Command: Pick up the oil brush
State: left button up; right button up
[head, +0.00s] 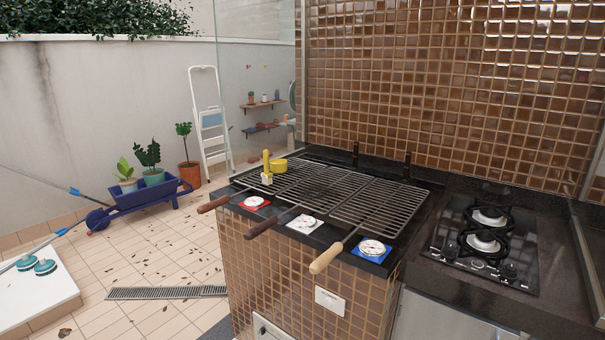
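The oil brush (266,161) appears to be the small upright yellow-handled thing with a pale block-like lower end. It stands at the back left of the black grill counter, by the left edge of the grill grates (318,183). A small yellow bowl (279,166) sits just right of it; I cannot tell whether they touch. Neither of my grippers shows in the head view.
A gas cooktop (484,243) is at right. A blue wheelbarrow (150,198) with plants and a white ladder (208,122) stand left. Tiled floor lies in front.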

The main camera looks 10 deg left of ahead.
aim_at(267, 176)
jog(key=i+j+z, duration=0.25)
jog(key=j, duration=0.2)
jog(key=j+z, duration=0.2)
jog(key=j, duration=0.2)
jog(key=i+j+z, duration=0.1)
jog(key=j, duration=0.35)
jog(key=i+j+z, duration=0.1)
jog(key=j, duration=0.4)
jog(key=i+j, duration=0.1)
jog(key=j, duration=0.8)
jog(key=i+j+z, duration=0.1)
jog(key=j, duration=0.8)
jog(key=i+j, duration=0.15)
jog(key=j, duration=0.75)
jog(key=i+j, duration=0.1)
jog(key=j, duration=0.8)
jog(key=l+z, duration=0.05)
